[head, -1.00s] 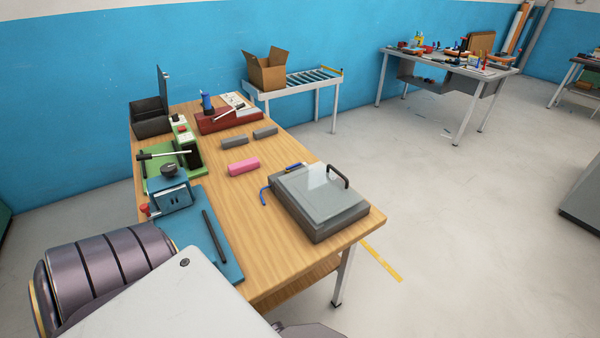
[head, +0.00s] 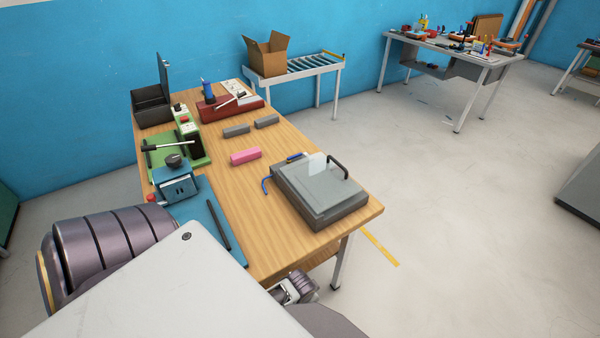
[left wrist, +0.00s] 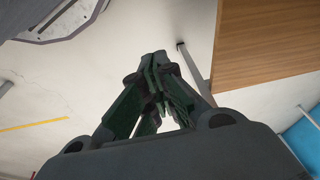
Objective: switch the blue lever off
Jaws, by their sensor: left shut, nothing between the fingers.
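Several blue parts are on the wooden table, and I cannot tell for sure which is the blue lever. A blue box (head: 177,189) with a black knob (head: 174,161) stands at the table's left side, with a red ball beside it. A small bent blue handle (head: 266,185) lies against the grey case (head: 318,197). A blue upright handle (head: 208,90) stands on the red base (head: 216,110). In the left wrist view my left gripper (left wrist: 155,58) is shut and empty, below or beside the table edge (left wrist: 270,45), touching nothing.
A green fixture (head: 165,148) with a black-and-white lever, a pink block (head: 245,157) and grey blocks (head: 236,131) share the table (head: 230,205). A black open bin (head: 152,112) stands at the back left.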

